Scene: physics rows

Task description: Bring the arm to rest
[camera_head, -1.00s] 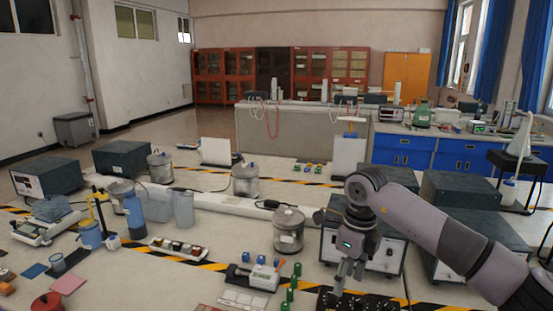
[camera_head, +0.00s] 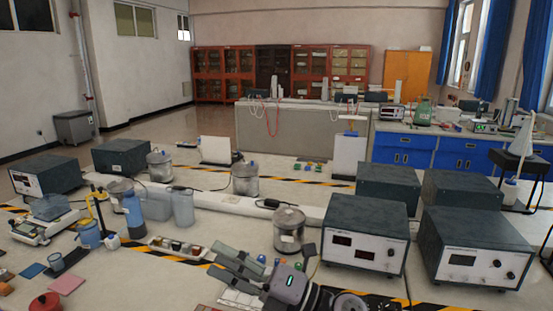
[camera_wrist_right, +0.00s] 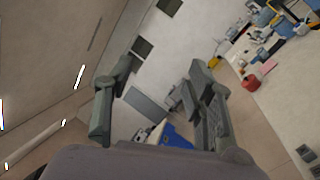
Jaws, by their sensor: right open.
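My right gripper (camera_head: 238,267) is low in the middle of the head view, over the near part of the bench. Its fingers point to the left, and its grey wrist body sits just right of them. In the right wrist view the two fingers of the gripper (camera_wrist_right: 160,80) stand wide apart with nothing held between them. The gripper hides part of the bench behind it, including most of a small device and green-topped items. My left gripper is not in view.
A metal can (camera_head: 289,232) stands just behind my right wrist. A tray of small jars (camera_head: 177,246) lies left of the fingers. Two instrument boxes (camera_head: 366,236) (camera_head: 475,247) stand to the right. A blue bottle (camera_head: 133,217) and a red pot (camera_head: 45,304) are farther left.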

